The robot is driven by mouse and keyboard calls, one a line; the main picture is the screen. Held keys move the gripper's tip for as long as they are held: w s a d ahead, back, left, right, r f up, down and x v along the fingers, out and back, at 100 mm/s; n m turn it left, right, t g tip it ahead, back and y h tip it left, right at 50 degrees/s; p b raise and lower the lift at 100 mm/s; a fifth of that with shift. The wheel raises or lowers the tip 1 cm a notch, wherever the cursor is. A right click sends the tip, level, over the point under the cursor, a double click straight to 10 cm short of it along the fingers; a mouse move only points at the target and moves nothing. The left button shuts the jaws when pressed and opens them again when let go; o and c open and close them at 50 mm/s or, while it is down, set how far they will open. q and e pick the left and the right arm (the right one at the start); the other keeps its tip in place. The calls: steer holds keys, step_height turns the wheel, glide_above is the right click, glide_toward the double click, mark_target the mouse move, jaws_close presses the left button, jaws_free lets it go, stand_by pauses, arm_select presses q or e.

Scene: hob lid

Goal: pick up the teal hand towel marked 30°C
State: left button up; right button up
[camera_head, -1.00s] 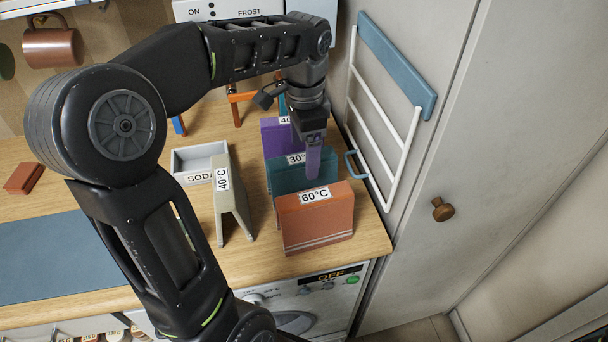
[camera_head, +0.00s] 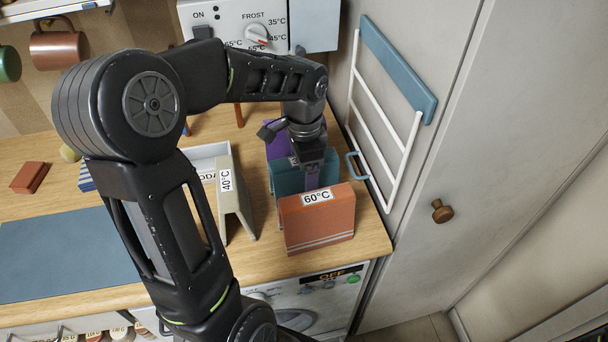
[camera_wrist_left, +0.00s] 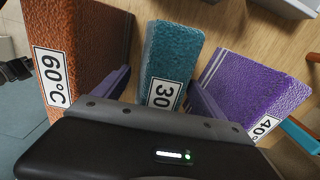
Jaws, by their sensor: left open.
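The teal hand towel (camera_head: 285,180) stands folded upright on the counter, between the orange 60°C towel (camera_head: 318,220) and the purple towel (camera_head: 278,146). In the left wrist view its label reads 30 on the teal towel (camera_wrist_left: 172,55); the rest of the label is hidden by my gripper. My left gripper (camera_head: 312,178) is over the teal towel and hides its label in the head view. In the left wrist view my left gripper (camera_wrist_left: 160,92) is open, with one finger on each side of the teal towel. Whether the fingers touch it cannot be told.
A white rail rack (camera_head: 385,140) hangs on the wall at right. The gaps beside the teal towel are narrow. A blue mat (camera_head: 60,255) lies clear at left.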

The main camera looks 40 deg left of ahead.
arm_select(q)
steer(key=shift+c, duration=0.5)
steer(key=c, duration=1.5)
